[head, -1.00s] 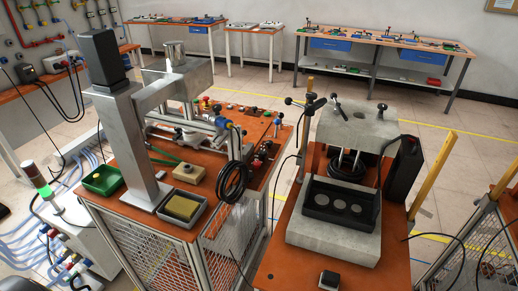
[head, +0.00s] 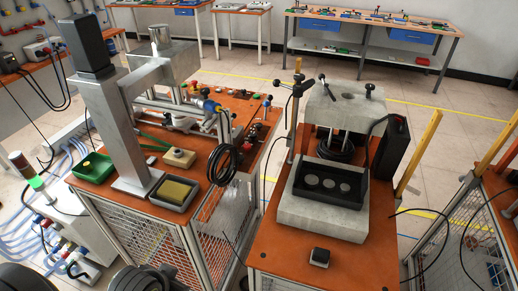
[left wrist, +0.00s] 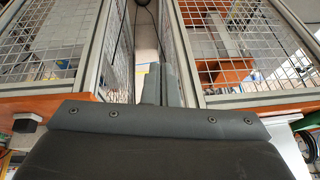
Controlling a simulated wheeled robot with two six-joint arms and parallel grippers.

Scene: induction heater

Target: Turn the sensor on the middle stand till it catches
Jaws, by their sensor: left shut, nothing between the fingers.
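A slim metal stand (head: 293,125) rises at the back left corner of the right-hand orange bench. A dark sensor-like part (head: 298,89) with a black knob sits near its top; I cannot tell whether it is caught. Whether this is the middle stand is unclear, as other upright posts show nearby. In the left wrist view my left gripper (left wrist: 159,80) is shut and empty, its fingers together, pointing toward the gap between two mesh-sided benches. It is far from the stand. My right gripper is not in view.
The left bench holds a metal column (head: 128,130), trays and a coiled black cable (head: 222,163). A narrow gap separates the benches.

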